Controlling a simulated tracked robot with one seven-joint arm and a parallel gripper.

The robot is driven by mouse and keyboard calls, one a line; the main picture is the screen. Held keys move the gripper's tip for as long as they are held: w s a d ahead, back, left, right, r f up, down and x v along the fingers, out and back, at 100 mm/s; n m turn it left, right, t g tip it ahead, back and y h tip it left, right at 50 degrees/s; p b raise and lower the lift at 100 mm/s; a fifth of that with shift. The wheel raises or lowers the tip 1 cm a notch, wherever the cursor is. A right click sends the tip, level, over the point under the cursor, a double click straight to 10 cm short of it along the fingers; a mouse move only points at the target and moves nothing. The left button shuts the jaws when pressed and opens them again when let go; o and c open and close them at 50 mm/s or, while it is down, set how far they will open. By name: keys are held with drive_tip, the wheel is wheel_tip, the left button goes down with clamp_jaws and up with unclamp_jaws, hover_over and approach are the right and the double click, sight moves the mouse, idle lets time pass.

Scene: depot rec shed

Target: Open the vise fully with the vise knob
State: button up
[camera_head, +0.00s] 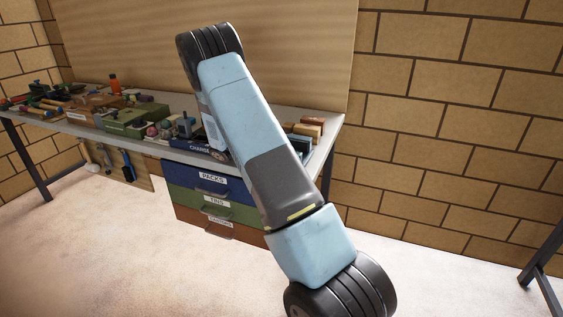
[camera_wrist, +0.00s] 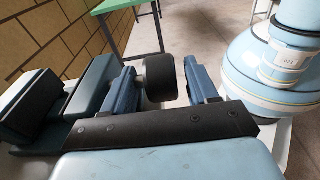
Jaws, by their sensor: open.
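In the wrist view, my gripper (camera_wrist: 161,88) is open. Its two blue fingers stand on either side of the dark round vise knob (camera_wrist: 160,76). Narrow gaps show beside the knob, so the fingers do not seem to press on it. The vise (camera_wrist: 88,88), with blue blocks and dark faces, is at the left of the wrist view, beside the left finger. A gap shows between its blocks, but how far it can still open cannot be told.
The bench top (camera_head: 270,116) holds wooden blocks (camera_head: 307,127) at the right, and a green box (camera_head: 127,121) and several tools at the left. Labelled drawers (camera_head: 212,203) are below. A brick wall (camera_head: 450,120) is behind; the floor (camera_head: 90,250) in front is clear.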

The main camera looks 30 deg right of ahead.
wheel_tip(320, 180, up, 3)
drive_tip(key=shift+w+r, duration=0.1)
drive_tip(key=s+a+r, duration=0.3)
drive_tip(key=s+r, duration=0.6)
drive_tip(key=s, duration=0.4)
drive_tip(key=shift+s+a+r, duration=0.25)
drive_tip(key=shift+s+r, duration=0.05)
drive_tip(key=shift+s, duration=0.05)
